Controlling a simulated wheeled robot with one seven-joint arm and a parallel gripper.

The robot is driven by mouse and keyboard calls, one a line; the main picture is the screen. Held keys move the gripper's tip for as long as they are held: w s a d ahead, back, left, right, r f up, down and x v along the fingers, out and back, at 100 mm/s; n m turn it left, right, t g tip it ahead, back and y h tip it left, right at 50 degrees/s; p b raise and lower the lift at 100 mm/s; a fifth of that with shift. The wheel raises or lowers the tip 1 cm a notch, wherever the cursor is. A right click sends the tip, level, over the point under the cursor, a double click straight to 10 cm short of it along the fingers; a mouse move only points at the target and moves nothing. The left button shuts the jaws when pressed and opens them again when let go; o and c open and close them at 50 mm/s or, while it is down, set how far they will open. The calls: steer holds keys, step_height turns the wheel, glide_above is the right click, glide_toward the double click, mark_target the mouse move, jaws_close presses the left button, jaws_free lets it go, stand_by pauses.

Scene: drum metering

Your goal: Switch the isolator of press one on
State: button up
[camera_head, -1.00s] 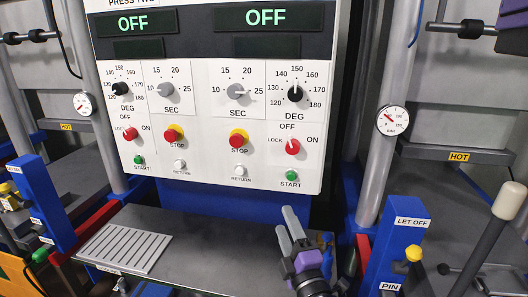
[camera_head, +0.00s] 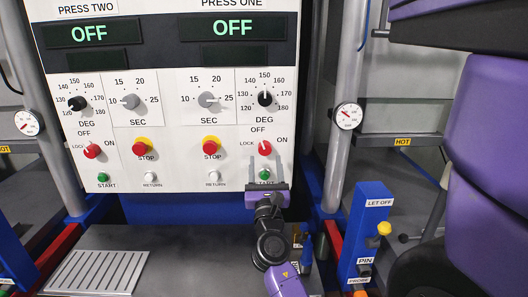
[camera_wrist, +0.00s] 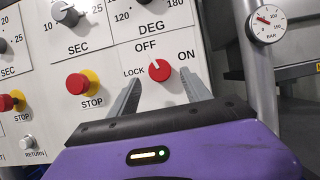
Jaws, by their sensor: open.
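Press one's isolator (camera_head: 264,149) is a small red knob with a white pointer, on the right half of the white panel, with LOCK, OFF and ON around it. In the wrist view the isolator (camera_wrist: 160,71) has its pointer up towards OFF. My gripper (camera_head: 265,164) is open and empty, in front of the panel just below the knob. In the wrist view the two fingers (camera_wrist: 160,84) point at the panel, one to each side of the knob's lower part. The gap in depth between fingertips and knob is hard to judge.
Press one's green START button (camera_head: 265,175) is behind the fingers. A yellow-ringed red STOP button (camera_head: 211,145) and the DEG dial (camera_head: 265,99) are close by. Press one's display (camera_head: 231,28) reads OFF. A pressure gauge (camera_head: 348,116) is on a post to the right.

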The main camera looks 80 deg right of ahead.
mark_target(265, 152)
steer(key=shift+p+x, duration=0.45)
steer(key=shift+x, duration=1.6)
jaws_close()
